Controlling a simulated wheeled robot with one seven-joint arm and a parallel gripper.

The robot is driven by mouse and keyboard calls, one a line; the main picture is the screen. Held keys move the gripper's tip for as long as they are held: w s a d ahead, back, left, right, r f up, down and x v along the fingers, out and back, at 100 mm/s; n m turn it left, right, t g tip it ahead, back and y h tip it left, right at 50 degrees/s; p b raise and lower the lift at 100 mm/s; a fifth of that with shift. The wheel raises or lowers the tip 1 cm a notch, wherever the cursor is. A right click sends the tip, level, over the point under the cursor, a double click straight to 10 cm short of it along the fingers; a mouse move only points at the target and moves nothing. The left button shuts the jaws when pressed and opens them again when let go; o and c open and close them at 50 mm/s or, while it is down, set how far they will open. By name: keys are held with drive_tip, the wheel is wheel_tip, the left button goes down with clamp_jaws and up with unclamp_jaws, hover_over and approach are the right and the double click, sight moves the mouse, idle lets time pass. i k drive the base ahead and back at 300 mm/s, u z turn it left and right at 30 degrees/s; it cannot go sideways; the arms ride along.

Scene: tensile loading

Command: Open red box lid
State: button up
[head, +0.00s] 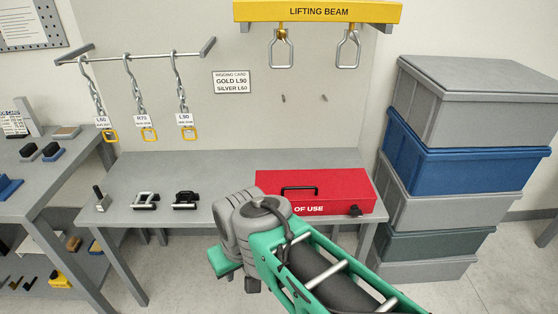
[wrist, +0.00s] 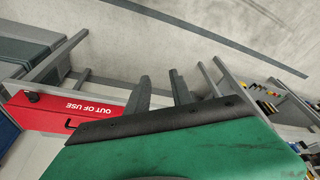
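The red box (head: 335,182) sits on the grey bench with its lid down. A black handle (head: 299,189) is on it and a dark latch (head: 354,210) is at its lower right. My arm hides part of its front lettering. The box also shows at the left of the wrist view (wrist: 45,112), with "OUT OF USE" on it. My gripper (wrist: 160,76) shows two dark fingers spread apart with nothing between them. It is apart from the box. In the head view the fingers are hidden behind my arm, left of and in front of the box.
The grey bench (head: 215,170) holds black clamp-like parts (head: 186,200) at the left. Chains with hooks (head: 130,90) hang above. A yellow lifting beam (head: 318,12) is overhead. Stacked bins (head: 470,115) stand close to the right of the box. Another shelved bench (head: 30,190) is at far left.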

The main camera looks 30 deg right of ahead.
sight(317, 185)
drive_tip(key=u, duration=0.05)
drive_tip(key=i, duration=0.85)
drive_tip(key=z, duration=0.05)
